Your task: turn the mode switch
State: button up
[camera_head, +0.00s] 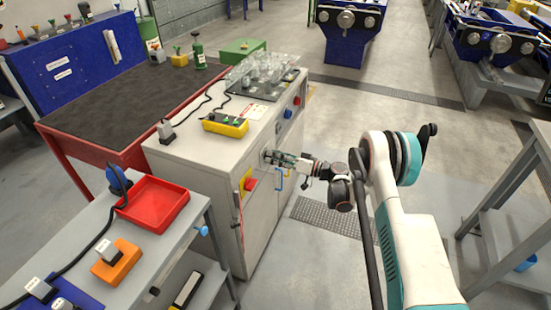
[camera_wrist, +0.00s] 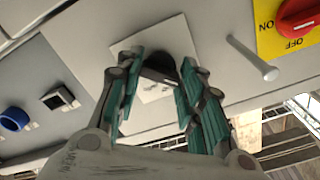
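A dark knob (camera_wrist: 160,66) stands on a square white plate (camera_wrist: 172,38) on the cabinet's front; it looks like the mode switch. My gripper (camera_wrist: 161,73) has its teal fingers on either side of the knob. The fingers are partly closed, and the knob fills the gap at their tips. The lower part of the knob is partly hidden between the fingers. In the head view my gripper (camera_head: 275,157) reaches the front of the grey cabinet (camera_head: 205,150) from the right, and the knob is hidden there.
A red rotary switch (camera_wrist: 298,14) on a yellow ON/OFF plate and a pale peg-like handle (camera_wrist: 254,57) are on the right in the wrist view. A blue knob (camera_wrist: 14,118) and a black rocker switch (camera_wrist: 58,99) are on the left. The floor right of the cabinet is open.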

dwell(0.3)
jog(key=shift+m, duration=8.8)
jog(key=o, duration=1.1)
